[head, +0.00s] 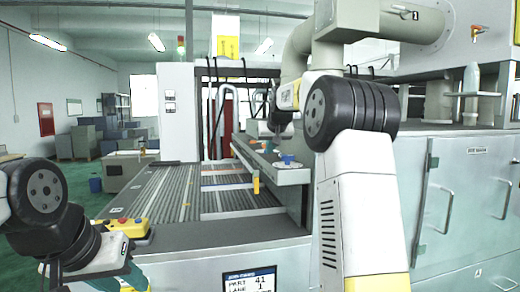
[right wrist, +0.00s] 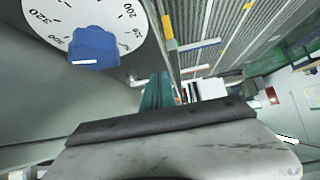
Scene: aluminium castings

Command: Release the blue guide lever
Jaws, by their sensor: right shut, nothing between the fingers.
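A blue lever-like piece (head: 287,160) with a pale round base sits on the grey ledge beside the slatted conveyor. In the right wrist view a blue piece (right wrist: 95,47) lies on a white numbered dial (right wrist: 60,14); it looks like the same part. My right gripper (right wrist: 158,92) shows teal fingers, shut and empty, to the right of and apart from the blue piece. In the head view it is small and partly hidden behind my own arm, over the ledge. My left gripper (head: 132,278) is at the bottom left, cut by the frame edge, far from the ledge.
A yellow upright piece (head: 256,184) hangs at the ledge's conveyor side; it also shows in the right wrist view (right wrist: 168,28). A yellow box with red buttons (head: 132,228) stands near my left arm. A screen (head: 252,280) is at the front. The near conveyor (head: 160,195) is clear.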

